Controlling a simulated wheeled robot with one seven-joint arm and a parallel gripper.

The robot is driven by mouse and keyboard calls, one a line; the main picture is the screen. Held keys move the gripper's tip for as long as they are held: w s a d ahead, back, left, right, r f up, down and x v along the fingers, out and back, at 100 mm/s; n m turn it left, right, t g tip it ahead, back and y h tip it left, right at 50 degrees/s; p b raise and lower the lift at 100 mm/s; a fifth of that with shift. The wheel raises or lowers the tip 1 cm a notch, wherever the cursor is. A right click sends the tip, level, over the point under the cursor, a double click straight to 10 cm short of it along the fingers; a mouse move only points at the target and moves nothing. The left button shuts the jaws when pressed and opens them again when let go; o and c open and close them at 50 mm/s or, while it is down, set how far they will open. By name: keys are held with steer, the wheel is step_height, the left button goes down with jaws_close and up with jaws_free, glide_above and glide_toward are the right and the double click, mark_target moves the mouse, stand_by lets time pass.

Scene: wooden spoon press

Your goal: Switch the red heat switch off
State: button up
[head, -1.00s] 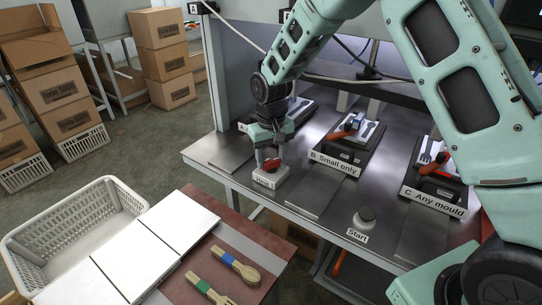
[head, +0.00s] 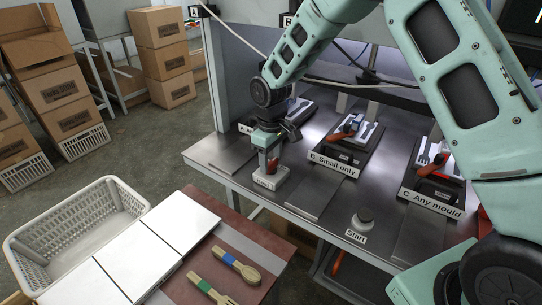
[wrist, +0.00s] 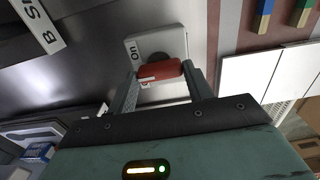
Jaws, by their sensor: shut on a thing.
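The red heat switch (wrist: 160,71) is a red bar handle on a round dark base. It sits on a white plate (wrist: 150,47) marked "On" at the front edge of the steel bench. In the wrist view my gripper (wrist: 161,78) has one finger at each end of the red bar and is shut on it. In the head view my gripper (head: 269,160) points down onto the switch (head: 271,166), and its fingers partly cover the red handle. The white plate (head: 270,180) shows below them.
Mould stations labelled "B Small only" (head: 334,160) and "C Any mould" (head: 432,203) stand to the right. A "Start" button (head: 363,218) is at the front edge. A white basket (head: 75,225) and wooden utensils (head: 236,265) are at front left.

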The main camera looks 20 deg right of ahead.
mark_target(270, 161)
steer(key=n+p, duration=0.1)
steer(key=n, duration=0.4)
steer(key=shift+n+p, duration=0.3)
stand_by(0.4)
steer(key=o, duration=1)
step_height(270, 161, up, 7)
steer(key=shift+r+b, duration=0.1)
steer(key=shift+b, duration=0.55)
steer(key=shift+r, duration=0.2)
